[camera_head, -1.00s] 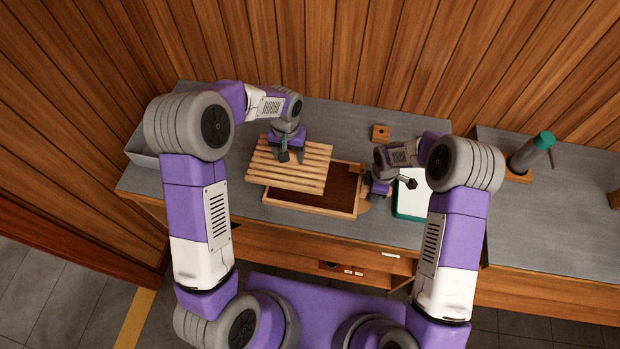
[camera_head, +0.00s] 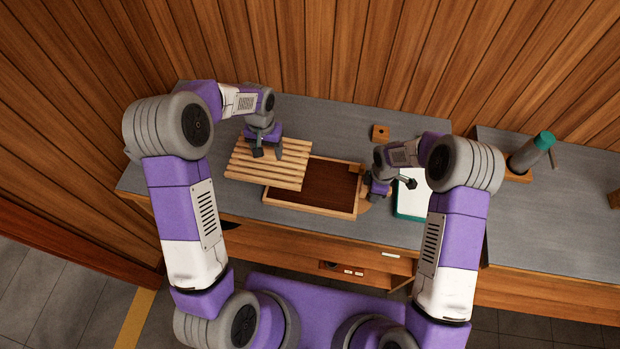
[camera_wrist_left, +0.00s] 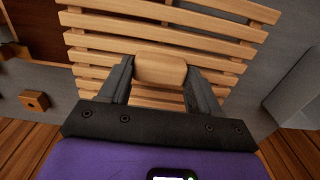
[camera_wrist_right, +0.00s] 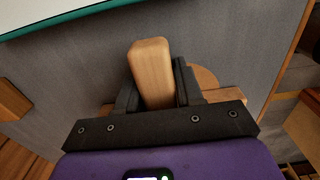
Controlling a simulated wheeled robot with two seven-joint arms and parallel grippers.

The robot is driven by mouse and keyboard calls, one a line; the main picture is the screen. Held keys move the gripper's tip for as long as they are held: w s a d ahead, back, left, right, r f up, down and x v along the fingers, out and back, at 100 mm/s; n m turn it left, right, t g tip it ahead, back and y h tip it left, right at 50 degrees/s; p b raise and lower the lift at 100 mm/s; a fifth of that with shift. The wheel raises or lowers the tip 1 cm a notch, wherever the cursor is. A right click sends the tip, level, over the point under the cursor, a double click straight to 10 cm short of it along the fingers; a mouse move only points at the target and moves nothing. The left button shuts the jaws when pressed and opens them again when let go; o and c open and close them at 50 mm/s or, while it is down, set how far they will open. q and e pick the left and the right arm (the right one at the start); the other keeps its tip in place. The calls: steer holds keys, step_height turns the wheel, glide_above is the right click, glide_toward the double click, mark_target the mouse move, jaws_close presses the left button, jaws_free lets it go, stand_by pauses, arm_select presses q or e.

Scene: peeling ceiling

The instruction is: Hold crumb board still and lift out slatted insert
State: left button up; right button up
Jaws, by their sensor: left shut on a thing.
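The slatted insert (camera_head: 262,168) is pale wood with parallel slats. It lies left of the crumb board and covers its back left corner in the head view. My left gripper (camera_head: 267,153) is shut on the insert's wooden grip block (camera_wrist_left: 160,70), as the left wrist view shows. The insert looks raised, but its height is hard to tell. The crumb board (camera_head: 308,207) is a shallow wooden frame with a dark brown floor, largely uncovered. My right gripper (camera_head: 378,190) is at its right end, with its fingers closed around a wooden handle (camera_wrist_right: 151,70).
A white board with a teal edge (camera_head: 412,197) lies right of my right gripper. A small wooden block (camera_head: 380,132) sits behind. A grey bin (camera_head: 140,152) stands at the counter's left end. A green-topped cylinder (camera_head: 530,154) stands on the right counter. The back wall is close behind.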

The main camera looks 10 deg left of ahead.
steer(key=o, duration=0.4)
steer(key=shift+o, duration=0.2)
step_height(320, 180, up, 12)
stand_by(0.5)
